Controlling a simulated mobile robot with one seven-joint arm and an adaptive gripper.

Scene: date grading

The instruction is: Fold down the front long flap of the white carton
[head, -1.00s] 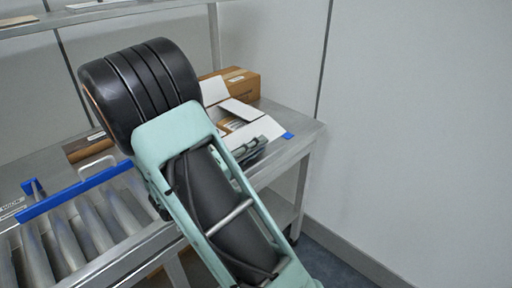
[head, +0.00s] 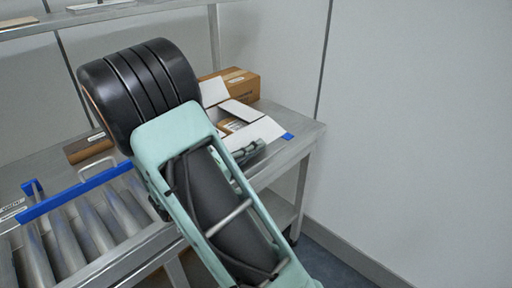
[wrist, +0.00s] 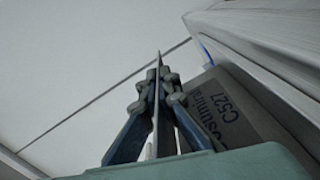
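The white carton stands open on the steel table. Its front long flap (head: 262,132) slants outward from the front edge, and another white flap (head: 213,93) stands up at its back left. Brown contents (head: 232,125) show between the flaps. My gripper (head: 254,149) is just in front of and below the front flap, partly hidden by my arm. In the wrist view my gripper (wrist: 158,62) has its fingers together, with a thin pale strip along their middle. A printed grey face (wrist: 232,112) lies right of the fingers. Contact with the flap cannot be told.
A brown box (head: 238,83) stands behind the carton. A blue patch (head: 288,136) marks the table's right corner. A roller conveyor (head: 85,225) with a blue rail (head: 75,194) is at left. A wall (head: 420,120) closes the right side.

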